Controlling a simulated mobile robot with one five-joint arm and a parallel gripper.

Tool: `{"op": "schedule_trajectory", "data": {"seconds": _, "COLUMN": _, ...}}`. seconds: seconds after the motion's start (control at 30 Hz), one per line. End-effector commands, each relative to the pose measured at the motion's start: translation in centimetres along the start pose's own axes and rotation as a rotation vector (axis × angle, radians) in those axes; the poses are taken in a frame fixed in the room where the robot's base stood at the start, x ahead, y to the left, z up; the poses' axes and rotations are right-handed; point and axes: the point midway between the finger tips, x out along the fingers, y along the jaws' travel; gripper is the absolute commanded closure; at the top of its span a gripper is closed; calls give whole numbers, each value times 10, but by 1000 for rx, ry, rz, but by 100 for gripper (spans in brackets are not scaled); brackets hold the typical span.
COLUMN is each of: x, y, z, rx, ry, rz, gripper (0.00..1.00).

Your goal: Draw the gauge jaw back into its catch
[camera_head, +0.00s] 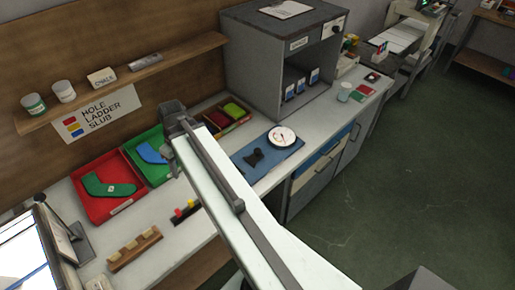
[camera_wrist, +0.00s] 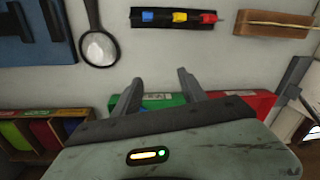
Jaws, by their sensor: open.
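A round white dial gauge (camera_head: 281,137) lies on a blue mat (camera_head: 286,152) on the worktop, right of my arm in the head view. A small dark piece (camera_head: 254,157) sits on the mat to its left; I cannot tell whether it is the gauge jaw. In the wrist view part of the blue mat (camera_wrist: 66,48) shows at upper left with dark shapes on it, and the dial is out of frame. My gripper (camera_wrist: 160,82) is open and empty between its fingers. In the head view my gripper (camera_head: 173,112) is over the trays, apart from the gauge.
A red tray (camera_head: 107,211) and a green tray (camera_head: 130,147) hold flat sock shapes. A divided box (camera_head: 243,121), a grey cabinet (camera_head: 250,60) and a wall shelf (camera_head: 125,75) stand behind. A magnifier (camera_wrist: 98,48) and a coloured-peg rack (camera_wrist: 178,18) lie on the worktop.

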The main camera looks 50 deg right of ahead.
Motion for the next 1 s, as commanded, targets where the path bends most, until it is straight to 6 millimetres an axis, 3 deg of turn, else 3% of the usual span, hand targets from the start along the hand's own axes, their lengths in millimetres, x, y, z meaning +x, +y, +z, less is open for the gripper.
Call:
{"op": "schedule_trajectory", "data": {"seconds": 0.03, "x": -4, "y": 44, "z": 12, "rx": -38, "ry": 22, "rz": -26, "gripper": 50}}
{"op": "schedule_trajectory", "data": {"seconds": 0.2, "x": -20, "y": 163, "z": 71, "rx": -255, "ry": 142, "rz": -82, "gripper": 50}}
{"op": "schedule_trajectory", "data": {"seconds": 0.3, "x": -30, "y": 217, "z": 112, "rx": -368, "ry": 218, "rz": -77, "gripper": 50}}
{"op": "schedule_trajectory", "data": {"seconds": 0.4, "x": -37, "y": 254, "z": 148, "rx": -457, "ry": 277, "rz": -56, "gripper": 50}}
{"op": "schedule_trajectory", "data": {"seconds": 0.5, "x": -42, "y": 275, "z": 170, "rx": -515, "ry": 313, "rz": -35, "gripper": 50}}
{"op": "schedule_trajectory", "data": {"seconds": 0.6, "x": -44, "y": 282, "z": 180, "rx": -543, "ry": 329, "rz": -24, "gripper": 50}}
{"op": "schedule_trajectory", "data": {"seconds": 0.83, "x": -37, "y": 282, "z": 179, "rx": -550, "ry": 330, "rz": -23, "gripper": 50}}
{"op": "schedule_trajectory", "data": {"seconds": 1.0, "x": -14, "y": 280, "z": 173, "rx": -551, "ry": 329, "rz": -24, "gripper": 50}}
